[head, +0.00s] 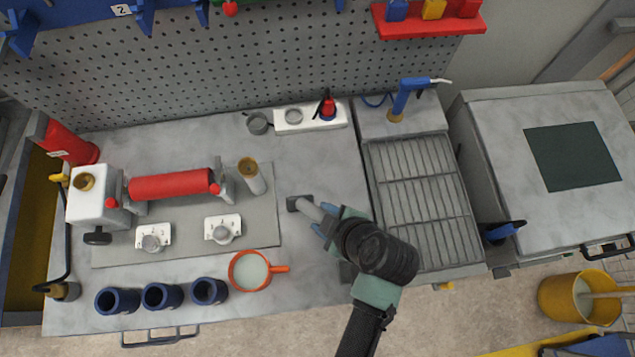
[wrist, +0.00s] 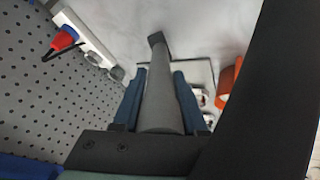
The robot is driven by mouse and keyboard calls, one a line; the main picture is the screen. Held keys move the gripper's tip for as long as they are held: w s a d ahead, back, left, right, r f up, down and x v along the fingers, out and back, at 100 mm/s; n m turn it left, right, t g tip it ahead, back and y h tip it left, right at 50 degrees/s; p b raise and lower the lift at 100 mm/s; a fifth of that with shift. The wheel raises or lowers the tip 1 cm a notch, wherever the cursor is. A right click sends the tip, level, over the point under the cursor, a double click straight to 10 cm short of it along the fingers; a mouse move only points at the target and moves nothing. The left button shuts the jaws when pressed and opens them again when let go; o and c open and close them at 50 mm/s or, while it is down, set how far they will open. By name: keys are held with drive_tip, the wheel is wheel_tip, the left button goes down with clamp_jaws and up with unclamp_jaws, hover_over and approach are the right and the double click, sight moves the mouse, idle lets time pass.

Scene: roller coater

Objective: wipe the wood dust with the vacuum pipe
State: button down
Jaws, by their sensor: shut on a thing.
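My gripper (head: 327,228) is over the bare right part of the grey worktop (head: 335,180). It is shut on the grey vacuum pipe (head: 311,209), with a blue finger on each side of the pipe in the wrist view (wrist: 160,105). The pipe has a dark flat nozzle (head: 297,203) that points left, at or just above the worktop; I cannot tell if it touches. I cannot make out any wood dust on the worktop. My arm hides part of the worktop's right front.
The roller coater with its red roller (head: 168,185) stands on the left. An orange pan (head: 250,271) and blue cups (head: 162,296) line the front. A white holder (head: 310,117) is at the back. A slatted grate (head: 420,190) is on the right.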

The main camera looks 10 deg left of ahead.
drive_tip(key=w+d+b, duration=0.2)
drive_tip(key=w+d, duration=0.1)
drive_tip(key=d, duration=0.7)
drive_tip(key=shift+w+d, duration=0.3)
drive_tip(key=shift+d, duration=0.05)
idle(0.4)
drive_tip(key=shift+r, duration=0.15)
wheel_tip(320, 180, up, 6)
drive_tip(key=p, duration=0.5)
idle(0.3)
wheel_tip(320, 180, up, 3)
drive_tip(key=p, duration=0.2)
drive_tip(key=shift+p, duration=0.4)
idle(0.7)
